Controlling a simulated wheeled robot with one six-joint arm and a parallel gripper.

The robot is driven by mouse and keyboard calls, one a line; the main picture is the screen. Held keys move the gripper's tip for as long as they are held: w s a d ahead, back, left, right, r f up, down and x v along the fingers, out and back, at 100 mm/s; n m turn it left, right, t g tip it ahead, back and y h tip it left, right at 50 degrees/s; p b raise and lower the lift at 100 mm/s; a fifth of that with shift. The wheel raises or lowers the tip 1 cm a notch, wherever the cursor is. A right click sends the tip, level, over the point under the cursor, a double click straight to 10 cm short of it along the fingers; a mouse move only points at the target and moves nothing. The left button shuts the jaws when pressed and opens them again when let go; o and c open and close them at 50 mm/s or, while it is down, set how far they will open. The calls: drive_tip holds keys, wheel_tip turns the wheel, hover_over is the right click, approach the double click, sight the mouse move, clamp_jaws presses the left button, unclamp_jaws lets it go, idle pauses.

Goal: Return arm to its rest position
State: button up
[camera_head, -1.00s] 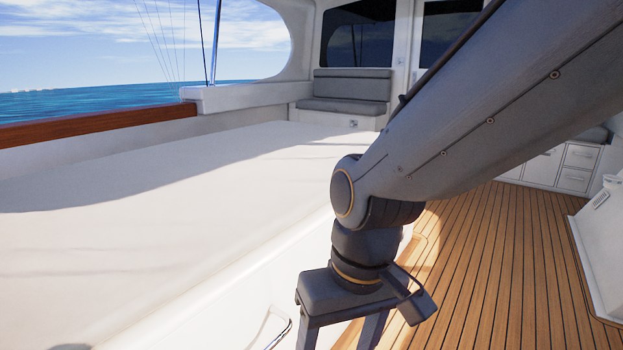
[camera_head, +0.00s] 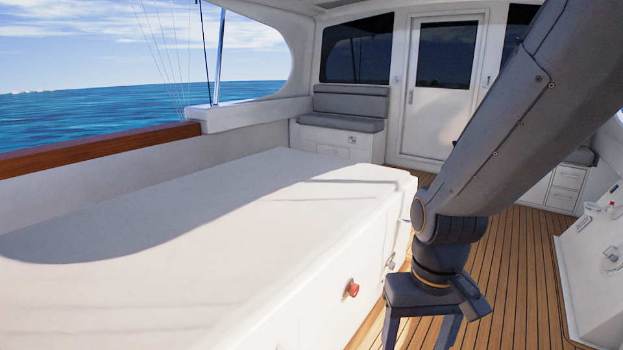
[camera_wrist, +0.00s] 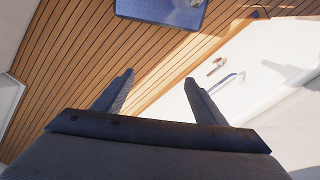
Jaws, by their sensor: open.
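My gripper (camera_head: 418,336) hangs from the arm at the lower right of the head view, with its two fingers pointing down and apart. The fingertips run out of the bottom of that view. In the wrist view my gripper (camera_wrist: 159,79) is open and empty, with nothing between the fingers. The arm slopes down from the upper right and bends at its wrist joint. The white engine box (camera_head: 225,215) stands to the left of the gripper, its flat top looking level. I cannot tell whether the gripper clears its side.
A red knob (camera_head: 352,288) sticks out of the box's side, and a metal handle (camera_head: 390,261) is farther along. Teak deck (camera_head: 507,270) lies open right of the box. A white console (camera_head: 590,270) stands at the right edge. A grey-cushioned seat (camera_head: 349,104) is at the back.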

drive_tip(key=shift+s+d+r+p, duration=0.2)
drive_tip(key=shift+d+r+p, duration=0.3)
drive_tip(key=shift+r, duration=0.05)
drive_tip(key=shift+s+d+r+p, duration=0.2)
drive_tip(key=shift+d+r+p, duration=0.3)
drive_tip(key=shift+r, duration=0.05)
idle(0.3)
